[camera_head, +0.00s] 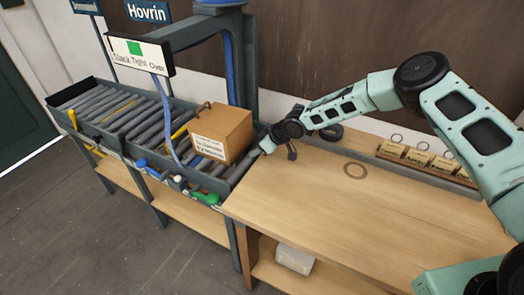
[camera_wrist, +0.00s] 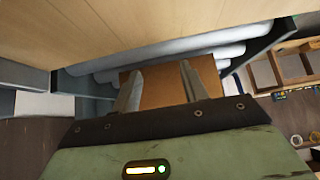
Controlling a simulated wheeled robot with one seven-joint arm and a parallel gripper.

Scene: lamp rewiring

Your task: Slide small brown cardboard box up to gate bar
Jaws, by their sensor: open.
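The small brown cardboard box (camera_head: 222,132) sits upright on the grey roller conveyor (camera_head: 130,112), near its right end, with a white label on its front. My gripper (camera_head: 264,147) is at the box's right side, low over the conveyor's end beside the table. In the wrist view the box (camera_wrist: 160,86) shows between and beyond the two open fingers (camera_wrist: 160,72). I cannot tell whether the fingers touch it. A dark frame (camera_head: 242,65) rises behind the box, its arm reaching over the rollers. I cannot tell which part is the gate bar.
A sign (camera_head: 140,54) reading "Slack Tight Over" hangs over the rollers. Rollers left of the box look clear.

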